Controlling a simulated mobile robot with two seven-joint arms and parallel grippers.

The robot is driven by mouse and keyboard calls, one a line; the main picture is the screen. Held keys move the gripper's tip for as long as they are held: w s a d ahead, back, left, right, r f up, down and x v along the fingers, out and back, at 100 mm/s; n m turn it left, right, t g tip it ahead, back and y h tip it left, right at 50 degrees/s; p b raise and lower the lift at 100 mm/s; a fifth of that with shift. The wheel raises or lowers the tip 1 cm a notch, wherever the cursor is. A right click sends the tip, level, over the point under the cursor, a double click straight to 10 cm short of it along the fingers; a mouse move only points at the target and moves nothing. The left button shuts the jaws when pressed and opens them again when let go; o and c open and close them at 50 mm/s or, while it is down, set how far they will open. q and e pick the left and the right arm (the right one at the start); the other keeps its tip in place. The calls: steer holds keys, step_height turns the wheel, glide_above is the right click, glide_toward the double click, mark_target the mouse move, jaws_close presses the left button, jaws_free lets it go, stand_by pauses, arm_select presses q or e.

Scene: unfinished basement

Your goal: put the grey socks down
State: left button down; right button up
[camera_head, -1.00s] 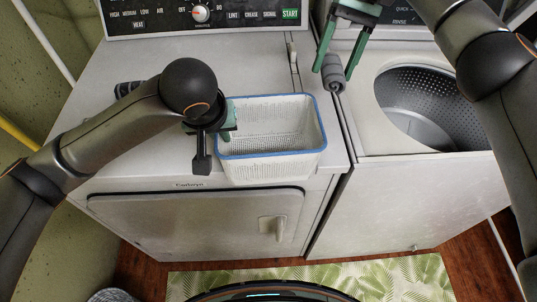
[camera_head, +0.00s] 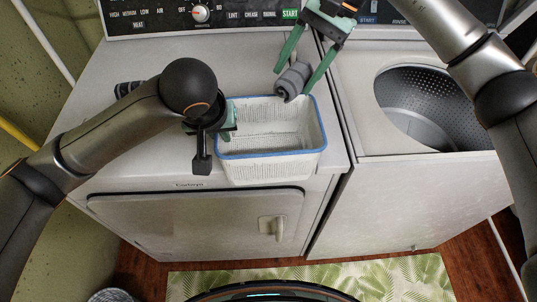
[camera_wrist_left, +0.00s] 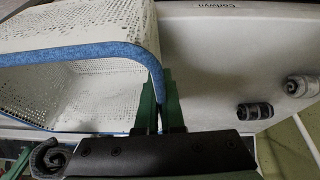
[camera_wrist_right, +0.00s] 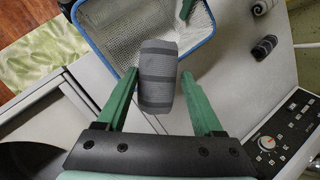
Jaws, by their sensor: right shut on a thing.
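The rolled grey socks (camera_head: 293,81) with darker stripes are between the fingers of my right gripper (camera_head: 304,65), above the back right rim of the basket; they also show in the right wrist view (camera_wrist_right: 158,75). The right gripper is shut on them. The white perforated basket (camera_head: 271,168) with a blue rim stands at the dryer top's front edge; its visible inside is empty. My left gripper (camera_wrist_left: 158,105) is at the basket's left side, its fingers close together on either side of the blue rim. In the head view its wrist partly hides its fingers.
A dark striped roll (camera_wrist_left: 255,110) and a lighter roll (camera_wrist_left: 300,85) lie on the dryer top, left of the basket. The open washer drum (camera_head: 425,105) is at the right. Control panels (camera_head: 190,14) line the back. The dryer top behind the basket is clear.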

steer(key=m, duration=0.1)
glide_above(273, 142)
steer(key=s, duration=0.4)
steer(key=f, duration=0.1)
steer(key=shift+a+f, duration=0.2)
steer(key=shift+f, duration=4.85)
steer(key=shift+f, duration=0.1)
steer(key=shift+f, duration=0.5)
steer(key=o, duration=1.4)
steer(key=shift+c, duration=0.2)
steer(key=shift+r, duration=0.5)
steer(key=v, duration=1.2)
steer(key=shift+s, duration=0.2)
